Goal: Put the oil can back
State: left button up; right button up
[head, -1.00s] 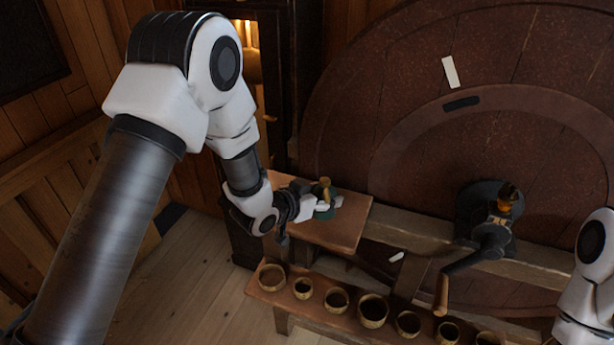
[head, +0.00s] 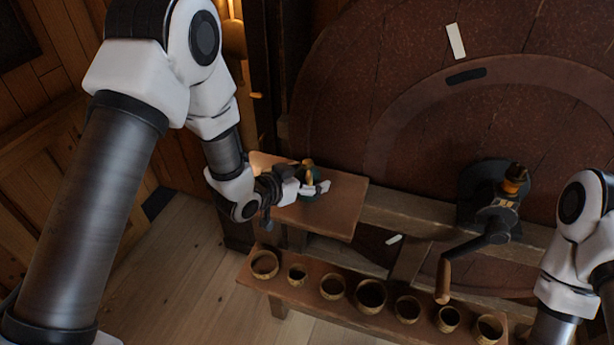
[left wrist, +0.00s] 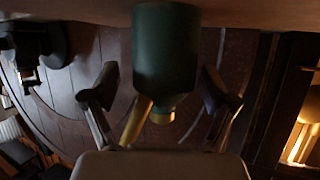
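The oil can (head: 311,175) is dark green with a brass spout and cap. It stands on the small wooden shelf (head: 336,208) left of the big round wooden wheel. It also shows in the left wrist view (left wrist: 167,50), upside down there, with its base at the wooden surface. My left gripper (head: 306,190) is at the can, one finger to each side. In the left wrist view the fingers are spread, with a gap showing at the left finger; at the right finger the gap is too narrow to judge contact. My right gripper is outside the frames.
A lower bench (head: 338,304) with several small turned cups stands in front of the shelf. A crank with a wooden handle (head: 443,281) sticks out to the right. A dark cabinet with a lit interior stands behind my left arm. My right arm shows at the right edge.

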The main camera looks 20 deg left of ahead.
pick_arm(q)
jog(key=shift+w+d, duration=0.1)
jog(key=shift+r, duration=0.1)
jog(key=b+v, duration=0.3)
jog(key=v, duration=0.9)
jog(key=s+f, duration=0.1)
jog(key=f, duration=0.1)
jog(key=f+g, duration=0.1)
jog(key=f, duration=0.2)
jog(key=s+f+n+g+y, duration=0.1)
jog(key=f, duration=0.2)
jog(key=shift+s+a, duration=0.2)
jog(key=shift+s, duration=0.15)
jog(key=s+a+f+n+g+y, duration=0.1)
jog(key=s+f+g, duration=0.4)
jog(key=s+f, duration=0.6)
jog(key=s+a+f+n+g+y, duration=0.1)
jog(key=s+f+n+g+y, duration=0.2)
jog(key=s+f, duration=0.8)
jog(key=shift+s+a+f+g, duration=0.35)
jog(key=shift+f+g, duration=0.35)
jog(key=shift+g, duration=0.3)
